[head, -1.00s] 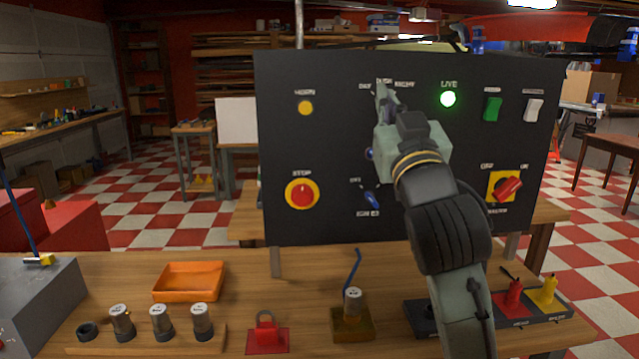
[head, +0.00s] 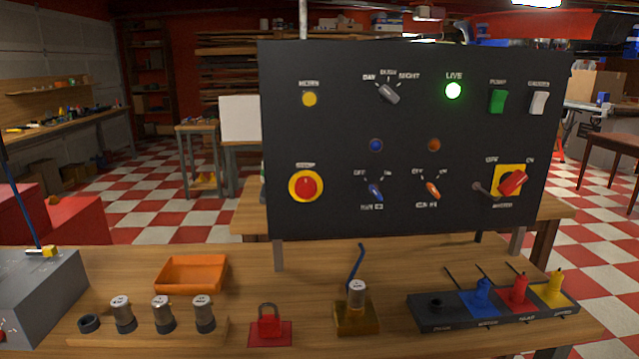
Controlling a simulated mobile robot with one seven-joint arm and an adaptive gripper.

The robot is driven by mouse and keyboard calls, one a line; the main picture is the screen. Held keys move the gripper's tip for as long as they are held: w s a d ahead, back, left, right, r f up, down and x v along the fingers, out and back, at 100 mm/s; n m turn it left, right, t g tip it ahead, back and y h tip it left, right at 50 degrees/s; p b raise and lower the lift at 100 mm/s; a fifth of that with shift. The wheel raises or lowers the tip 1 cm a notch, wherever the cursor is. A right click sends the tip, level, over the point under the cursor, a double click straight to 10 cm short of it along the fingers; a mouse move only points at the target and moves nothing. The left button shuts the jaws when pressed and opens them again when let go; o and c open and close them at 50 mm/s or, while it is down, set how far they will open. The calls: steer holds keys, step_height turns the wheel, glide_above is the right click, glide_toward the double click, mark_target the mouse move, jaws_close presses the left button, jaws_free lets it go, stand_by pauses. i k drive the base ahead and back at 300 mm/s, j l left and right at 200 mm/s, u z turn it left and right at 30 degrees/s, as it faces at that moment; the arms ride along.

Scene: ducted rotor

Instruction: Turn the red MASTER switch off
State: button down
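The red MASTER switch (head: 513,183) is a rotary handle on a yellow square plate (head: 500,174) at the lower right of the black panel (head: 330,125). Labels OFF and ON stand above its left and right sides. The handle slants, its upper end pointing right toward ON. A small grey knob or lever (head: 478,187) sits just left of the plate. The green LIVE lamp (head: 453,90) above is lit. My gripper is out of the head view now.
The panel also has a green PUMP switch (head: 498,101), a white switch (head: 538,103), a DAY/NIGHT selector (head: 389,93), a red STOP button (head: 306,187) and toggles.

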mark_target(509, 182)
steer(key=i+l, duration=0.1)
steer(key=l, duration=0.25)
steer(key=i+l, duration=0.1)
steer(key=l, duration=0.3)
steer(key=i+l, duration=0.1)
steer(key=l, duration=0.25)
steer(key=i+l+u, duration=0.1)
steer(key=l, duration=0.3)
